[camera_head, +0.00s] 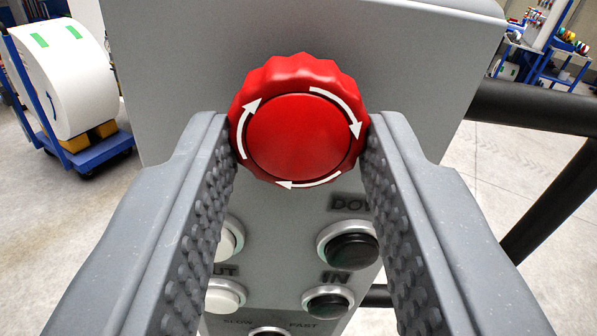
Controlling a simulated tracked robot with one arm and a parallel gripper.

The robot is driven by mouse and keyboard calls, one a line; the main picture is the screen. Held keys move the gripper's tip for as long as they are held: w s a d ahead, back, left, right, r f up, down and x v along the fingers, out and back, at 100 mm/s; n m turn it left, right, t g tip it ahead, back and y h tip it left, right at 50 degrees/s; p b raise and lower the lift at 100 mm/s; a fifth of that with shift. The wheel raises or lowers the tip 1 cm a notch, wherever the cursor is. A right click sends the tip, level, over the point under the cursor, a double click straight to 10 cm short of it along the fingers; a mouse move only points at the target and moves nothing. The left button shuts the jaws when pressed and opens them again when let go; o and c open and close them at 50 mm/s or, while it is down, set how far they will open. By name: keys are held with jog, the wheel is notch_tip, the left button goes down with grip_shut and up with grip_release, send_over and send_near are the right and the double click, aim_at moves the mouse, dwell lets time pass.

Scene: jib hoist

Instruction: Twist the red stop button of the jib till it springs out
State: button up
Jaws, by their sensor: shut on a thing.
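The red stop button (298,136) sits on the upper part of the grey control box (415,70) of the jib. It has a scalloped rim and white arrows that run clockwise. My gripper (300,150) reaches up from below, with one grey studded finger on each side of the button. The fingertips touch the button's left and right edges, and the gripper is shut on it. I cannot tell from this view whether the button is pressed in or out.
Below the button are a black button (351,250) under a partly hidden "DOWN" label, another black button (328,303) under "IN", and white buttons (225,296) partly behind my left finger. Dark bars (540,110) stand at right. A blue cart (85,153) with a white roll stands at left.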

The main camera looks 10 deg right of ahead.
jog(key=shift+m, duration=0.4)
jog(key=shift+r+m+b, duration=0.2)
jog(key=shift+m+b, duration=0.75)
jog(key=shift+m, duration=1.65)
jog(key=o, duration=1)
jog(key=shift+f, duration=0.1)
jog(key=s+a, duration=0.2)
jog(key=s, duration=1.1)
jog(key=shift+s+b, duration=0.35)
jog(key=shift+b, duration=0.05)
jog(key=shift+f, duration=0.1)
